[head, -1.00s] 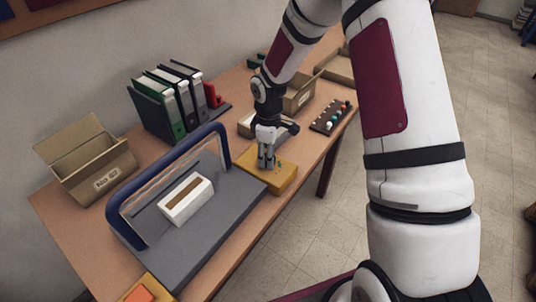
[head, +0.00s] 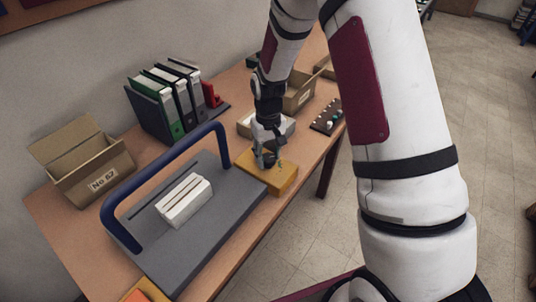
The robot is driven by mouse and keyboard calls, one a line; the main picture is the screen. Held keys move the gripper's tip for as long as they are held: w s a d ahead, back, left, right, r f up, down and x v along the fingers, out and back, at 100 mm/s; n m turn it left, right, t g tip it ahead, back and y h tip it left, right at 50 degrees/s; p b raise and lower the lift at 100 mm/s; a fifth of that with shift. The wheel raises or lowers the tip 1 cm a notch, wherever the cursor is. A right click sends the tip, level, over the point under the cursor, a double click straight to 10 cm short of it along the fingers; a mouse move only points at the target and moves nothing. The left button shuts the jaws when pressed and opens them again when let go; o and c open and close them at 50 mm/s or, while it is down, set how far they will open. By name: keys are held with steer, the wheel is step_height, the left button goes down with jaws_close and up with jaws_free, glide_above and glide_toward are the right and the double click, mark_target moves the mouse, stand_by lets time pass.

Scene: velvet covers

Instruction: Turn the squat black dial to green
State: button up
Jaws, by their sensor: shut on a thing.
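The yellow box (head: 268,178) sits at the table's front edge, right of the grey device. My gripper (head: 267,162) points down at the top of this box, and its fingers are closed there on the dial. The dial itself is hidden by the fingers, so its pointer and setting cannot be read. A small green mark (head: 281,163) shows on the box top just right of the fingers.
A grey device with a blue handle (head: 165,170) and a white block (head: 184,200) stands to the left. Behind are an open cardboard box (head: 82,165) and binders (head: 165,100). A dark board with small knobs (head: 328,117) lies to the right.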

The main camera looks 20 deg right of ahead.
mark_target(268, 157)
steer(key=shift+m, duration=0.8)
steer(key=o, duration=1.2)
steer(key=shift+c, duration=0.2)
step_height(268, 157, up, 12)
